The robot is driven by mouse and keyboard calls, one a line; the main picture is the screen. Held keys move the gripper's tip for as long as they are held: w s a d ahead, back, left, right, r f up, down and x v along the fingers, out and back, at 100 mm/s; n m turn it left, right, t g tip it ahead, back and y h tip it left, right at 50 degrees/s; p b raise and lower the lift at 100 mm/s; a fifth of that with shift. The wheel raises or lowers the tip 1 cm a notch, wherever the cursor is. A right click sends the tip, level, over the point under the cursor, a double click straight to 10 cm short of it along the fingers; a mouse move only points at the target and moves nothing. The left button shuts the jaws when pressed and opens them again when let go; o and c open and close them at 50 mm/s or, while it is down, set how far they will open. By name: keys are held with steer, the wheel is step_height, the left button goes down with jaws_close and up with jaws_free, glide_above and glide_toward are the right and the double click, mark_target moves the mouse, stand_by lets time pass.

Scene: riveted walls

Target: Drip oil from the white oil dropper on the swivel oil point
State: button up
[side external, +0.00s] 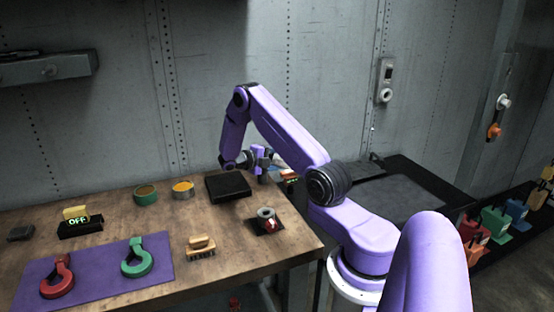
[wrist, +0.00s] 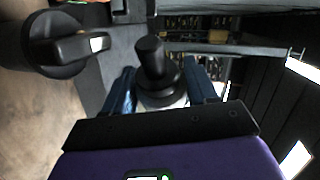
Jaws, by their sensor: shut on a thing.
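My gripper (side external: 271,167) is over the far right part of the wooden table in the side view. In the wrist view its two blue fingers are closed on the white oil dropper (wrist: 153,62), whose black stepped top stands up between them. Its pale body shows only slightly below. I cannot make out for sure which spot is the swivel oil point. The gripper is well away from both hooks.
A black tray (side external: 228,187), a yellow tin (side external: 183,189) and a green tin (side external: 146,195) stand at the back. A brush (side external: 201,247) and a red item on a dark pad (side external: 267,222) are nearer. An OFF sign (side external: 79,222) stands left. Bare wood lies between.

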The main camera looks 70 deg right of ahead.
steer(key=shift+w+r+n+g, duration=0.1)
steer(key=shift+r+n+g, duration=0.5)
steer(key=shift+n, duration=0.4)
steer(key=shift+w+r+n, duration=0.1)
steer(key=shift+r+n, duration=0.05)
steer(key=shift+n, duration=0.25)
stand_by(1.4)
steer(key=shift+f+m+t, duration=0.3)
steer(key=shift+f+m, duration=0.2)
steer(key=shift+m, duration=0.5)
